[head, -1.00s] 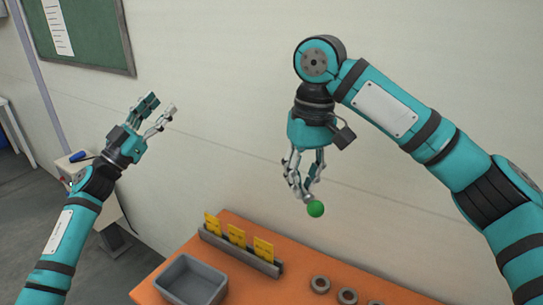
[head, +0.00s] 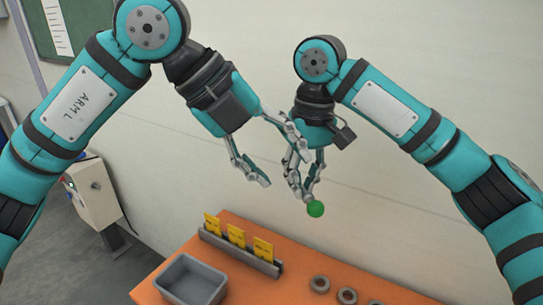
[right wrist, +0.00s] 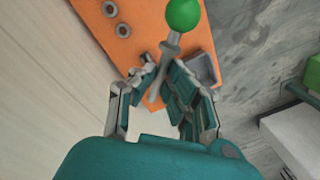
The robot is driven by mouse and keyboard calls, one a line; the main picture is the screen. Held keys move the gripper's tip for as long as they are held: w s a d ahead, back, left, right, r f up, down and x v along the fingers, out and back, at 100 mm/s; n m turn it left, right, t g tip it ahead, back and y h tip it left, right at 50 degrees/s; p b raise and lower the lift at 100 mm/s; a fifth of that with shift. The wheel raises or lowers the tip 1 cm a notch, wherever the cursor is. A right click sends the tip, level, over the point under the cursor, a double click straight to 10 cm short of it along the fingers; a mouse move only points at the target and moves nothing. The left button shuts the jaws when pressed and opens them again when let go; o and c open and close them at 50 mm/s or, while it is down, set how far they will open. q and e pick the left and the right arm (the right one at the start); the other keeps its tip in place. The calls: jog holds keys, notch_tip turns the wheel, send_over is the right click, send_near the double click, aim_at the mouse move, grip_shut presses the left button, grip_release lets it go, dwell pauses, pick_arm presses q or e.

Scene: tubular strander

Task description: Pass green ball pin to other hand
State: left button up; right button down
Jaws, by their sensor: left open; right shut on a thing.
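The green ball pin (head: 315,209) hangs below my right gripper (head: 304,190), its green ball lowest. My right gripper is shut on the pin's grey shank. In the right wrist view the green ball (right wrist: 183,14) and the grey shank (right wrist: 163,70) show between the fingers of my right gripper (right wrist: 160,85). My left gripper (head: 283,166) is open, just left of my right gripper and slightly higher. Its fingers point down and right, and one overlaps the right gripper's fingers in the head view. I cannot tell whether they touch.
An orange table (head: 245,295) lies below. On it are a grey bin (head: 170,288), a rack (head: 215,245) with yellow cards (head: 236,236), and several grey rings (head: 320,284). A pale wall stands behind. A white box (head: 92,192) is at the left.

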aim_at(310, 205)
jog(key=shift+a, duration=0.1)
pick_arm(q)
jog(key=shift+t+y, duration=0.3)
jog(key=shift+y, duration=0.1)
jog(key=x, duration=1.2)
jog(key=shift+a+f, duration=0.1)
jog(key=shift+a, duration=0.15)
pick_arm(e)
jog(key=shift+w, duration=0.1)
pick_arm(q)
grip_shut()
pick_arm(e)
jog(key=c, duration=1.3)
grip_release()
